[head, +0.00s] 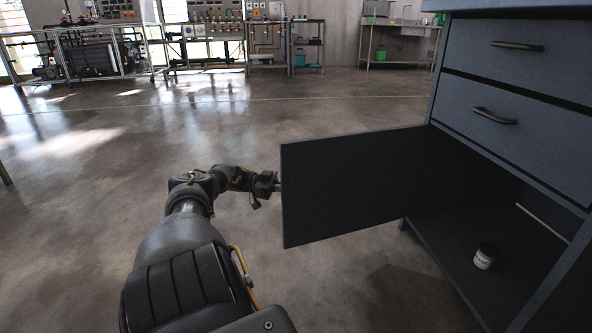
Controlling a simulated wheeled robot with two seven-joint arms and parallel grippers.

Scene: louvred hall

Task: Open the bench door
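The bench door (350,185) is a dark flat panel standing wide open, swung out to the left from the bench (510,125). The inside of the bench's lower compartment is exposed. My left gripper (277,187) is at the door's free edge, about halfway up. Its fingertips are small and partly hidden at that edge, so I cannot tell whether they are open or shut, or touching the door. No handle on the door is visible from here. My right gripper is not in view.
A small dark jar with a white label (485,257) stands on the compartment floor. Two closed drawers with bar handles (494,115) sit above the opening. The concrete floor (150,130) to the left is clear. Lab rigs (90,55) and a sink table (400,40) stand far back.

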